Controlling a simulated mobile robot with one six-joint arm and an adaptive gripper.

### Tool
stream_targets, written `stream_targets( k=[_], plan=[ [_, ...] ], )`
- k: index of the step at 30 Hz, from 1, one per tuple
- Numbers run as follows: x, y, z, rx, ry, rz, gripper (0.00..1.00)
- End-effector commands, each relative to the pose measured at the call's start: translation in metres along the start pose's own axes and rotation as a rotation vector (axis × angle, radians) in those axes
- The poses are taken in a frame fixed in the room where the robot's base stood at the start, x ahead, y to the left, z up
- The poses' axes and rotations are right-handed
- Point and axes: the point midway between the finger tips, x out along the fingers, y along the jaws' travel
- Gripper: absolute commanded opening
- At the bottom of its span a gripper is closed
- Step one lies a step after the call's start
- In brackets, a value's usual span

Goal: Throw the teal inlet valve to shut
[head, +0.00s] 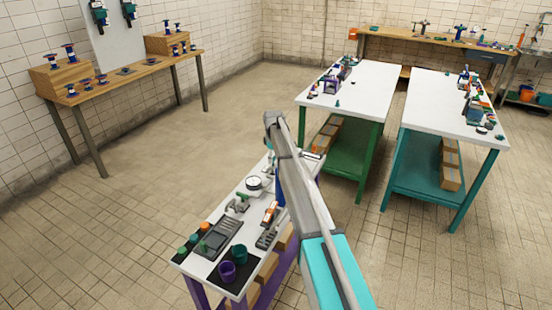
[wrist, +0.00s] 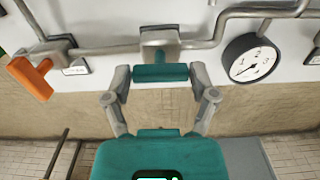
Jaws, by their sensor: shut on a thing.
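In the wrist view, the teal valve handle (wrist: 160,73) is a short bar lying left to right in the picture, in front of its grey valve body (wrist: 160,42). It runs roughly in line with the grey pipe (wrist: 108,50) beside the body. My gripper (wrist: 160,76) is shut on this handle, with one finger at each end of it. In the head view my own arm covers part of the near bench (head: 215,262), and I cannot make out the gripper or the teal handle there.
An orange valve handle (wrist: 32,78) sits left of the teal one, and a round gauge (wrist: 250,58) is close on the right. The near bench also carries purple (head: 227,271) and teal (head: 240,253) cups. Open floor (head: 200,140) lies beyond it.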

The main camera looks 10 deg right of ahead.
Motion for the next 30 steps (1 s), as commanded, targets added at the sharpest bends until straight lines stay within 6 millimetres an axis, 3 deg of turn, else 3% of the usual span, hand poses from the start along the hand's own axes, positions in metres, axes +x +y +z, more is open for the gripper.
stream_targets(
  k=[14,30],
  plan=[
    [-0.0003,-0.0007,-0.0064,0.207,0.008,0.002,0.27],
    [-0.0004,-0.0001,-0.0079,0.704,0.011,-0.001,0.27]
  ],
)
